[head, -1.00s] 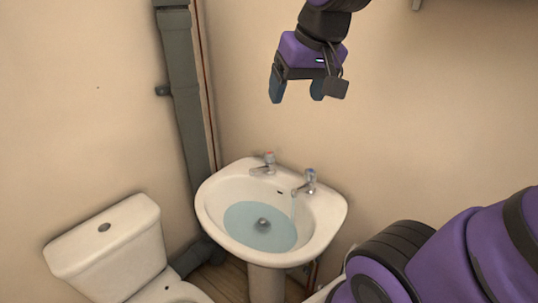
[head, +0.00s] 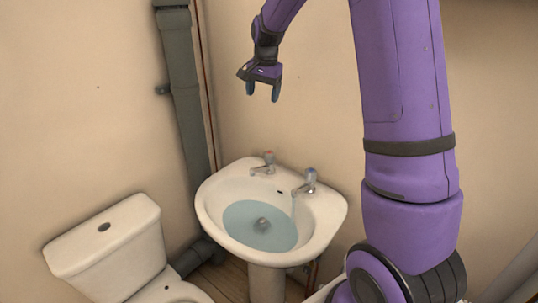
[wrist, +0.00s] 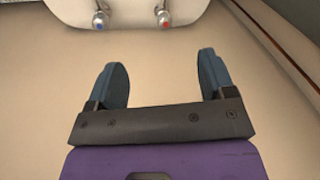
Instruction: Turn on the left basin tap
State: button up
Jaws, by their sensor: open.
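The left basin tap (head: 264,163), with a red mark on its head, stands on the back rim of the white basin (head: 211,202). No stream shows under its spout. The right tap (head: 308,182) has a thin stream falling from it. In the wrist view the red-marked tap (wrist: 165,19) is at the upper right and the blue-marked tap (wrist: 99,20) at the upper left. My gripper (head: 262,91) points down, open and empty, well above the left tap. In the wrist view its two fingers (wrist: 160,74) are spread wide and touch nothing.
Water (head: 250,220) stands in the basin. A toilet cistern (head: 110,243) is at the lower left. A grey pipe (head: 187,110) runs down the wall left of the basin. The space between my gripper and the taps looks clear.

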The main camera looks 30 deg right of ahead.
jog(key=w+d+f+m+g, duration=0.1)
jog(key=w+d+f, duration=0.1)
jog(key=w+f, duration=0.15)
jog(key=w+d+f+m, duration=0.1)
jog(key=w+d+f, duration=0.15)
jog(key=f, duration=0.25)
jog(key=m, duration=0.3)
send_over(269, 153)
notch_tip(269, 153, down, 12)
jog(key=shift+g, duration=0.4)
notch_tip(269, 153, down, 11)
jog(key=shift+w+d, duration=0.15)
jog(key=c, duration=0.9)
